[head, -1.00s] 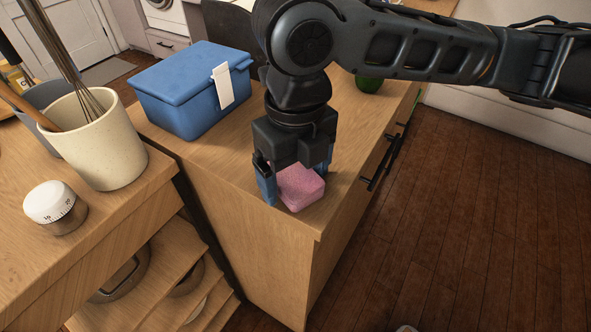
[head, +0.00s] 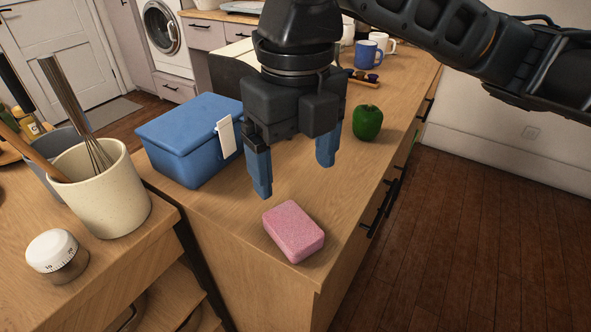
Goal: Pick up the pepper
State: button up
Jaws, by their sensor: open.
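The green pepper (head: 367,123) stands on the wooden counter (head: 345,190), to the right of my gripper and close to the counter's right edge. My gripper (head: 293,178) is open, with its two blue fingers pointing down and nothing between them. It hangs above the counter, left of the pepper and apart from it.
A pink sponge (head: 294,231) lies on the near end of the counter. A blue box (head: 190,140) stands left of my gripper. Blue (head: 368,55) and white mugs stand at the back. A crock (head: 103,190) with a whisk and a white timer (head: 52,251) are on the left counter.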

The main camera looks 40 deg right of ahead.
aim_at(367, 119)
jog(key=i+j+z, duration=0.2)
jog(key=j+z, duration=0.25)
jog(key=j, duration=0.15)
jog(key=i+j+z, duration=0.2)
jog(key=j, duration=0.15)
jog(key=k, duration=0.1)
